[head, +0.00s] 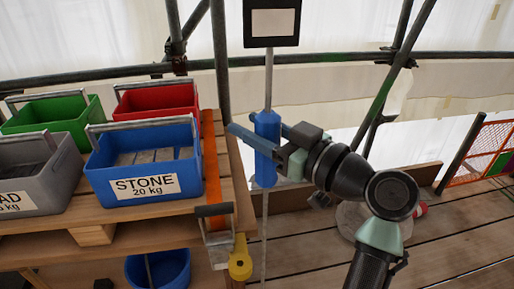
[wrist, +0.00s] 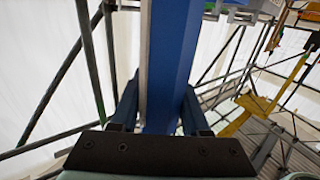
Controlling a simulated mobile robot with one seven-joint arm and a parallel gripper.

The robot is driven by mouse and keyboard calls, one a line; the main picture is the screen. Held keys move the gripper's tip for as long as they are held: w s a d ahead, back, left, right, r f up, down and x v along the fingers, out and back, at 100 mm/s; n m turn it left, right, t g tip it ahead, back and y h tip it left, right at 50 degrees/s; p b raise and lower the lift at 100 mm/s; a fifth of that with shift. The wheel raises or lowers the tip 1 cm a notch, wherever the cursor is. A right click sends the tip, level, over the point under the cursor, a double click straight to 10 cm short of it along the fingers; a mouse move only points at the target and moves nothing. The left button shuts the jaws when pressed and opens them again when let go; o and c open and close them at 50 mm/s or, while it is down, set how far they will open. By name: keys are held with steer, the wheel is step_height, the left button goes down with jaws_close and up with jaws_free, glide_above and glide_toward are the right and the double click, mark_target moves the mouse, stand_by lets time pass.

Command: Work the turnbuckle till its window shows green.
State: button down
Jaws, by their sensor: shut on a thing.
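The turnbuckle is a blue faceted body (head: 265,165) upright on a thin grey rod, in the middle of the head view. My gripper (head: 266,143) reaches it from the right, with its fingers on either side of the blue body, shut on it. In the wrist view the blue body (wrist: 170,60) runs up between the two fingers of my gripper (wrist: 160,108). A black-framed panel (head: 272,22) with a blank pale face sits at the rod's top. I see no green on it. I cannot make out a separate window on the blue body.
A wooden platform at left bears a blue STONE crate (head: 145,165), a grey crate (head: 35,175), a red crate (head: 158,100) and a green crate (head: 50,117). An orange strap (head: 212,170) runs close left of the rod. Scaffold poles (head: 221,60) stand behind. Plank floor (head: 460,225) is open at right.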

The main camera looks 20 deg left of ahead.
steer(key=n+g+b, duration=0.2)
steer(key=g, duration=0.1)
steer(key=s+n+g+y+b, duration=0.1)
steer(key=n+g, duration=0.1)
steer(key=g, duration=0.2)
steer(key=shift+s+a+n+b, duration=0.1)
steer(key=shift+n+b, duration=0.2)
steer(key=shift+b, duration=0.05)
steer(key=shift+g, duration=0.4)
steer(key=shift+c, duration=1.9)
jaws_free()
steer(key=w+d, duration=0.1)
steer(key=d, duration=1.2)
steer(key=shift+a, duration=0.1)
